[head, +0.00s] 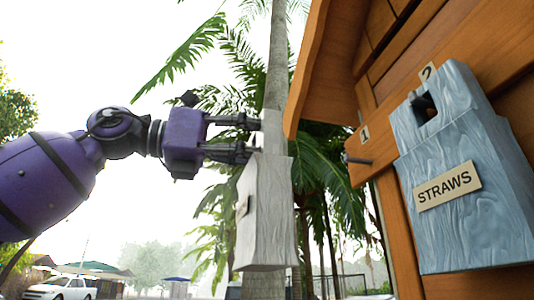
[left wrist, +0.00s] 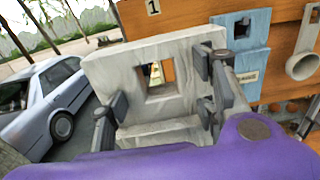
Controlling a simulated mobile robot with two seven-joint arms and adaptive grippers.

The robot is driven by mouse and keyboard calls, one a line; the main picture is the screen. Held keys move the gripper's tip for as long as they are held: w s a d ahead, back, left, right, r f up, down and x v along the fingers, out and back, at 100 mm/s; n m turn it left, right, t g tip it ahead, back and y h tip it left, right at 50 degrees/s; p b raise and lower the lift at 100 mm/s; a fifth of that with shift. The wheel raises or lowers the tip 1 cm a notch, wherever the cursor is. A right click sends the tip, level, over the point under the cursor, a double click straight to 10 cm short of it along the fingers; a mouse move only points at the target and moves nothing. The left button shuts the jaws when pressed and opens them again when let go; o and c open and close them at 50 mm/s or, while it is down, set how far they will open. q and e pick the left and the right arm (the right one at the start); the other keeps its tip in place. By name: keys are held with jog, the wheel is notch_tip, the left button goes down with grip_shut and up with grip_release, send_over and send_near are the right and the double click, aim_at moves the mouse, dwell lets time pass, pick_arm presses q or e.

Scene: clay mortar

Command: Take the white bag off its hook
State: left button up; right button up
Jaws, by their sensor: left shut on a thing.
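The white bag (head: 264,212), with a wood-like grain, hangs from my left gripper (head: 255,136) in the head view. The gripper's fingers are shut on its upper part. In the left wrist view the bag (left wrist: 110,75) shows a square opening, with the fingers (left wrist: 162,97) on either side. A dark hook (head: 356,160) by the label 1 sticks out from the wooden stall, to the right of the bag. In the head view the bag is apart from this hook, which looks bare. My right gripper is in neither view.
A blue bag (head: 462,225) marked STRAWS hangs by label 2 on the wooden stall (head: 390,230). It is also close to the right finger in the left wrist view (left wrist: 247,55). Palms stand behind; a parked car (left wrist: 45,100) is at left. Open air lies left of the stall.

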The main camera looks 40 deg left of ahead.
pick_arm(q)
jog(key=b+v, duration=0.2)
jog(key=v, duration=0.6)
jog(key=shift+s+a, duration=0.25)
jog(key=shift+s, duration=0.05)
pick_arm(e)
jog(key=shift+s+f+g, duration=0.15)
jog(key=shift+s+f, duration=0.3)
jog(key=shift+f, duration=0.3)
jog(key=shift+s+f+g, duration=0.15)
jog(key=shift+s+f, duration=0.3)
jog(key=shift+f, duration=0.25)
pick_arm(q)
jog(key=v, duration=0.5)
jog(key=shift+b, duration=0.35)
pick_arm(e)
jog(key=shift+s+f, duration=0.3)
jog(key=shift+f, duration=0.1)
